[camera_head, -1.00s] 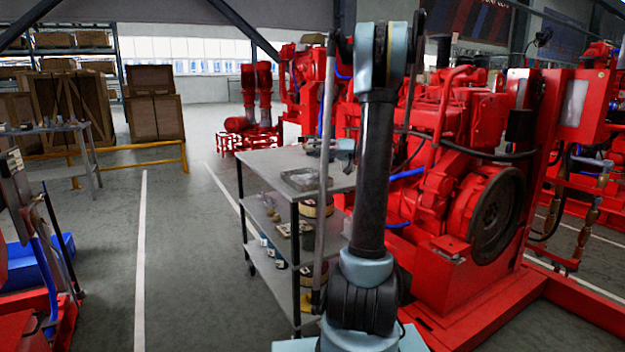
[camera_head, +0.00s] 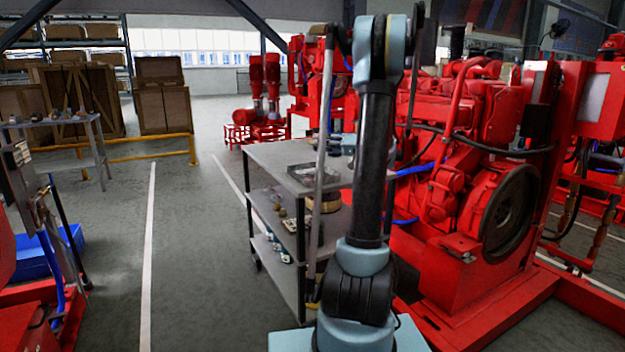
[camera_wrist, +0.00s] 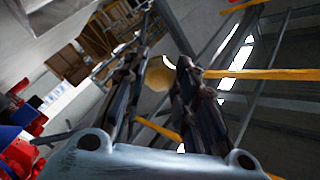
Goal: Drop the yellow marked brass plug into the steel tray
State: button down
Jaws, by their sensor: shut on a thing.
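In the wrist view my gripper (camera_wrist: 158,85) is shut on a round, brass-yellow thing, which looks like the brass plug (camera_wrist: 157,74). It sits between the dark fingertips. No separate yellow mark can be made out on it. In the head view my raised arm hides part of the scene, and I cannot make out the plug. The steel tray (camera_head: 313,174) appears as a shallow grey tray on top of the grey trolley, left of my arm. The tray is not recognisable in the wrist view.
The grey trolley (camera_head: 276,155) has lower shelves with several small parts. A red diesel engine (camera_head: 480,170) stands close to its right. A grey side table (camera_head: 60,122) and a yellow rail (camera_head: 150,140) are at the left. The floor left of the trolley is clear.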

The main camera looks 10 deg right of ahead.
jog(key=shift+f, duration=2.4)
jog(key=c, duration=1.2)
grip_release()
jog(key=shift+d, duration=0.1)
jog(key=v, duration=1.2)
